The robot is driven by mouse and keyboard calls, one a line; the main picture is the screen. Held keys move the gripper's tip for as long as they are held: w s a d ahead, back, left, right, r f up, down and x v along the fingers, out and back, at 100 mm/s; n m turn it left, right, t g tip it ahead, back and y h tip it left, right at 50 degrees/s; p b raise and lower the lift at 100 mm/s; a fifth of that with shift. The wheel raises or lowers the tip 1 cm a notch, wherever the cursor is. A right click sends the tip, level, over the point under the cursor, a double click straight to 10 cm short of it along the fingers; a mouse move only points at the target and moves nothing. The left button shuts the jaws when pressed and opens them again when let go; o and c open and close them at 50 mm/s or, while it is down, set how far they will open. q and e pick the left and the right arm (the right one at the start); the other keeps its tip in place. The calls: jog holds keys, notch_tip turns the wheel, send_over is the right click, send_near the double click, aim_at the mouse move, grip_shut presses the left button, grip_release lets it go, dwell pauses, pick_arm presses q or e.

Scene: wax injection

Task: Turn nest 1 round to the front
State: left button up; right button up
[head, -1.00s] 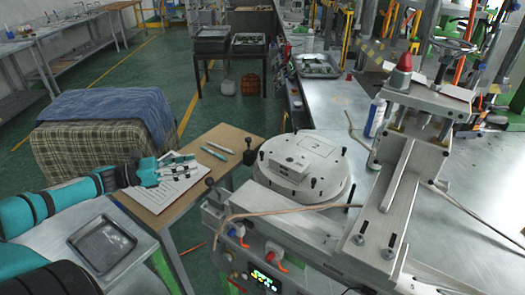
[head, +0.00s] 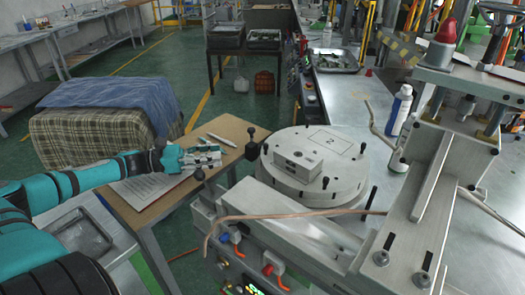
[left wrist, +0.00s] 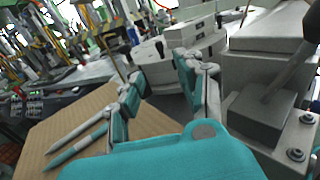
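The round grey turntable (head: 345,180) sits on the machine bench. A rectangular block (head: 297,160) lies on its top, left of centre, and a square outline marked "2" (head: 335,141) shows at its back right. No mark "1" is readable. Short black-topped pegs stand around the rim. My right gripper is not in view.
A black-knobbed post (head: 198,175) stands on the machine's left front, close to my left gripper. A copper-coloured tube (head: 290,215) crosses in front of the turntable. The press frame (head: 425,190) stands to the right. Pens (head: 221,140) lie on the wooden table (head: 160,200).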

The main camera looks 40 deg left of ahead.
aim_at(262, 155)
pick_arm(q)
jog(key=x, duration=1.3)
jog(key=shift+w, duration=0.15)
jog(key=shift+w+d+f+p, duration=0.1)
jog(key=shift+w+d+p, duration=0.25)
jog(key=shift+d, duration=0.05)
grip_shut()
